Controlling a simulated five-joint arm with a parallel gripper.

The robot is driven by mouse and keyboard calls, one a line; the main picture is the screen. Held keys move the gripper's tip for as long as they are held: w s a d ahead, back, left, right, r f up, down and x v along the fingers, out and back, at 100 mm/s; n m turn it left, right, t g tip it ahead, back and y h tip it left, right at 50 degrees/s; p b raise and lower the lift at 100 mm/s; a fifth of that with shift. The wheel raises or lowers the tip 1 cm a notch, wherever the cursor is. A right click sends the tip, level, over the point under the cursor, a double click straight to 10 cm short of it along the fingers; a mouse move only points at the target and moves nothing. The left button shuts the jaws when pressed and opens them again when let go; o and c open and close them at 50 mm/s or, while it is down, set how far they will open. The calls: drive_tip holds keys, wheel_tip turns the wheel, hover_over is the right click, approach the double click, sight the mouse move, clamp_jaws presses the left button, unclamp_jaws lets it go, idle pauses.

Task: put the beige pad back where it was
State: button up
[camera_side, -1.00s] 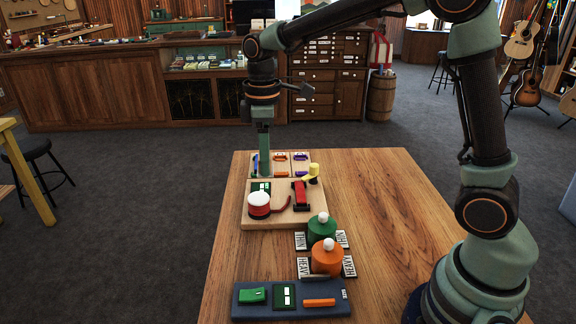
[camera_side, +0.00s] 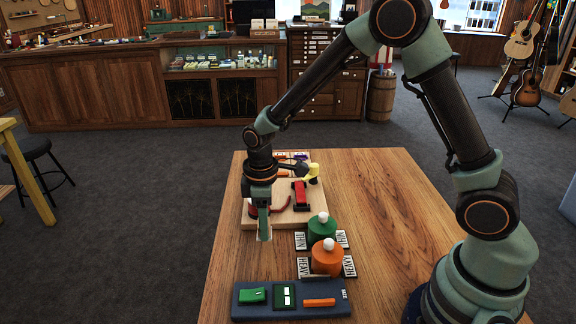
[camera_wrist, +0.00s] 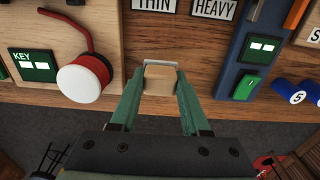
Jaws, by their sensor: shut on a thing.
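My gripper (camera_side: 264,232) is shut on the beige pad (camera_wrist: 159,79), a small block pinched between the two green fingertips (camera_wrist: 158,95) in the wrist view. In the side view the pad shows only as a pale patch (camera_side: 264,236) at the fingertips. It is low over the bare table, just off the near edge of the light wooden board (camera_side: 291,219). Whether the pad touches the table cannot be told. In the wrist view the board (camera_wrist: 112,50) is left of the gripper.
On the board are a red and white spool (camera_wrist: 84,78) and a green KEY card (camera_wrist: 33,65). Green (camera_side: 322,229) and orange (camera_side: 327,258) knobbed pots stand to the right by THIN and HEAVY labels. A navy tray (camera_side: 290,310) lies in front. The table's right side (camera_side: 385,200) is clear.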

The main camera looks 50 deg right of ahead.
drive_tip(key=shift+f, duration=2)
drive_tip(key=shift+f, duration=0.15)
drive_tip(key=o, duration=1.2)
wheel_tip(320, 180, up, 13)
drive_tip(key=shift+f, duration=0.2)
drive_tip(key=shift+s+d+r+m+t, duration=0.95)
drive_tip(key=shift+s+d+r+m, duration=0.4)
drive_tip(key=shift+s+r, duration=0.65)
drive_tip(key=shift+s+d+r+m+t, duration=1)
drive_tip(key=shift+s+r+m, duration=0.65)
drive_tip(key=shift+s+r, duration=0.35)
drive_tip(key=shift+s+d+r+m+t, duration=0.85)
drive_tip(key=shift+s+d+r+m, duration=0.55)
drive_tip(key=shift+s+r, duration=0.55)
